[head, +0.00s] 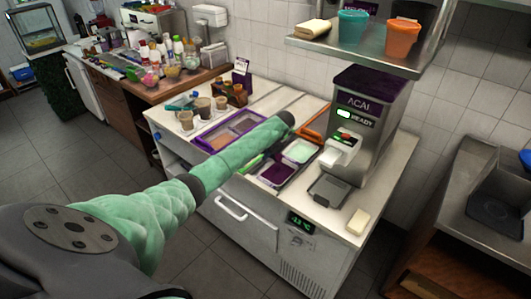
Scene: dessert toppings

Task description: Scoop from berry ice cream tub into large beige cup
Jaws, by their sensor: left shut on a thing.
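A dark purple tub (276,174), which looks like the berry ice cream, is set in the counter beside a pale mint tub (299,151). Three beige cups stand at the counter's back left; the middle one (202,108) looks largest, with another cup (185,120) to its left and one (221,103) to its right. My left arm reaches over the counter, and its dark end with the left gripper (288,118) is beyond the tubs. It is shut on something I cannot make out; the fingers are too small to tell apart. My right gripper is not in view.
An açaí machine (362,125) stands right of the tubs. A purple-rimmed case (228,132) lies left of them, partly behind my arm. A grey tray (329,190) and a pale block (357,222) lie at front right. A shelf (365,52) overhangs the back.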

